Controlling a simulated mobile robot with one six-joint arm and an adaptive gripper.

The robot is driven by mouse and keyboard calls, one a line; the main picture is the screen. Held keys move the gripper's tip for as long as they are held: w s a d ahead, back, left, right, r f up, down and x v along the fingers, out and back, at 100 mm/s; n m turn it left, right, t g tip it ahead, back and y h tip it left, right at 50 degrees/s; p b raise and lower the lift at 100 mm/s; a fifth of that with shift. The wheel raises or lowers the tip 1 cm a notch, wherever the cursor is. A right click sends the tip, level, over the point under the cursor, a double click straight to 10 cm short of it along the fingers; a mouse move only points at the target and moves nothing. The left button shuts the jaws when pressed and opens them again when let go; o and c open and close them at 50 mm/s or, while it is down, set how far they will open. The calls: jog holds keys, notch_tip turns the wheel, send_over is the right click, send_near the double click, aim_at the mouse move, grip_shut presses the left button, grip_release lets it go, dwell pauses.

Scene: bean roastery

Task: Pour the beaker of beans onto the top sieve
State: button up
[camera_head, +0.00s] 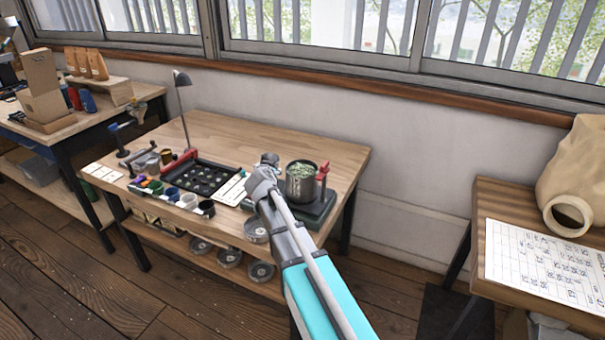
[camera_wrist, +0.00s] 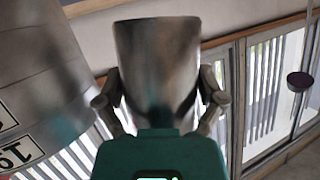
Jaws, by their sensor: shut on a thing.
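The sieve stack (camera_head: 301,190) is a round metal drum on a dark-based shaker at the right end of the wooden table. Pale green beans (camera_head: 301,168) lie in its open top. My gripper (camera_head: 267,164) is just left of the stack, near its rim height. In the wrist view, my gripper (camera_wrist: 158,97) is shut on a shiny metal beaker (camera_wrist: 157,50), one finger on each side. The stack's side (camera_wrist: 40,75), with number labels, is close on the left there. The beaker's inside is hidden, so I cannot tell what it contains.
The red part (camera_head: 322,170) stands right of the stack. The table's back (camera_head: 270,130) is clear.

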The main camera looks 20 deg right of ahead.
jog(key=shift+w+a+f+n+h, duration=0.3)
jog(key=shift+a+f+n, duration=0.15)
jog(key=shift+n, duration=0.05)
